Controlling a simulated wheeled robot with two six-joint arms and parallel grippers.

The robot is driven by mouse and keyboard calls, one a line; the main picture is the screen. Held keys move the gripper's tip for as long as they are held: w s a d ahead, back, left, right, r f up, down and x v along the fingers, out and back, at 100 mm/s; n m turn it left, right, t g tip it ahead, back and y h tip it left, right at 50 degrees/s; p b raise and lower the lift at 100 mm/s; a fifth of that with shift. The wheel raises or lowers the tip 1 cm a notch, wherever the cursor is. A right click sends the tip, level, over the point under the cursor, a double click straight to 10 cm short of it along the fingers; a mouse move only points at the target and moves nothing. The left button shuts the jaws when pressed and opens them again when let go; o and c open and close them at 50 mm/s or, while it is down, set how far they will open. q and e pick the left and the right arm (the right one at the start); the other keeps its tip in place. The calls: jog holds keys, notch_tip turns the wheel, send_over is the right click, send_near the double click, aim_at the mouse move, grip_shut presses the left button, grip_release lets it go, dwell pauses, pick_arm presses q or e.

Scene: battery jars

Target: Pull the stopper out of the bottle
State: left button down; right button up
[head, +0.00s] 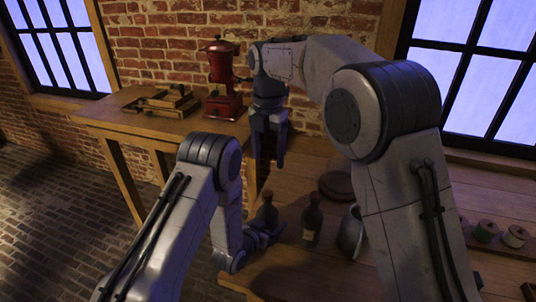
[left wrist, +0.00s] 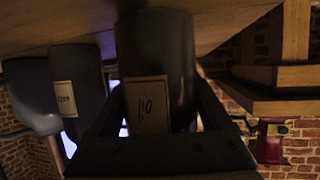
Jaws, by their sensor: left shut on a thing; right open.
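A dark bottle (head: 266,212) stands on the workbench near its left edge. My left gripper (head: 268,236) is shut around its body from the front left. In the left wrist view, which is upside down, the bottle (left wrist: 155,50) fills the middle between my fingers, with a pale label facing me. My right gripper (head: 267,160) is open and empty, fingers pointing down, above and apart from the bottle's top. A second dark bottle (head: 312,220) stands just to the right; it also shows in the left wrist view (left wrist: 76,85).
A grey jug (head: 350,234) stands right of the second bottle, partly behind my right arm. A round brown wooden thing (head: 338,185) lies behind. Spools (head: 485,230) sit at the far right. A side table (head: 150,130) holds a red grinder (head: 222,80) and wooden pieces (head: 168,103).

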aim_at(268, 192)
jog(key=shift+n, duration=0.3)
notch_tip(268, 192, down, 12)
jog(key=shift+r, duration=0.1)
jog(key=shift+c, duration=0.3)
grip_shut()
jog(key=shift+r, duration=0.2)
dwell(0.3)
jog(key=shift+r, duration=0.9)
